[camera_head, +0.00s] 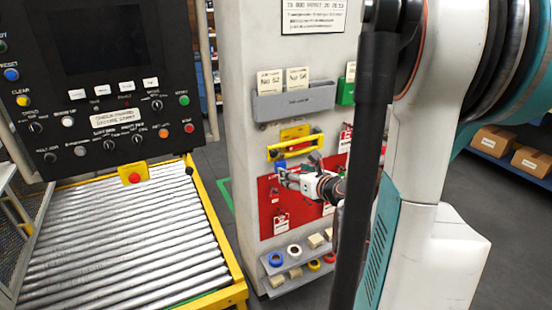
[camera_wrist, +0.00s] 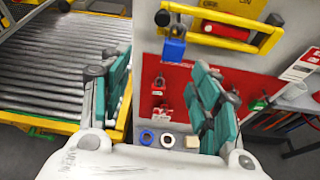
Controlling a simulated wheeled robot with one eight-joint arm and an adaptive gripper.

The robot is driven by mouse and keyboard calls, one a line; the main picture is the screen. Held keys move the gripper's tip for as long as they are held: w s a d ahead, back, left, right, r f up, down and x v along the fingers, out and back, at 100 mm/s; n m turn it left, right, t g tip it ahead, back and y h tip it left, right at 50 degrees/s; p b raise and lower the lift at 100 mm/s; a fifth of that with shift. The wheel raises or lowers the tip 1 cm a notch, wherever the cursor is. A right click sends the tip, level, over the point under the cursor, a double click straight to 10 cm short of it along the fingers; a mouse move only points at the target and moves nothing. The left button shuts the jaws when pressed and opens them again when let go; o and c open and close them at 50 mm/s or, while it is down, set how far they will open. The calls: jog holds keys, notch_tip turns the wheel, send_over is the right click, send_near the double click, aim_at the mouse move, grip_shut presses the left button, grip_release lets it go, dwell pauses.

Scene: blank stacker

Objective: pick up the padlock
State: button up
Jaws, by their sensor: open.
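A blue padlock (camera_wrist: 174,50) hangs below the left part of a yellow holder (camera_wrist: 235,38) in the wrist view. In the head view a small blue patch (camera_head: 281,165) shows beside my gripper, probably the same padlock. My gripper (camera_wrist: 162,72) is open, with its two teal-padded fingers spread and nothing between them. The blue padlock appears beyond the fingertips, apart from them. My gripper also shows in the head view (camera_head: 284,178), in front of the red board.
A grey shelf (camera_head: 297,272) with tape rolls and blocks is below the board. A grey bin (camera_head: 294,102) is above the yellow holder. A roller conveyor (camera_head: 120,240) with yellow edges and a black control panel (camera_head: 100,80) stand at left.

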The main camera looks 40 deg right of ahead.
jog(key=s+d+f, duration=0.1)
jog(key=b, duration=0.5)
send_near(280, 162)
jog(key=w+d+f, duration=0.1)
jog(key=w+f, duration=0.4)
jog(key=w, duration=0.2)
jog(key=shift+d+f+n+g, duration=0.3)
jog(key=shift+d+g, duration=0.1)
jog(key=shift+r+p, duration=0.1)
jog(key=shift+p, duration=0.2)
jog(key=shift+c, duration=0.3)
grip_shut()
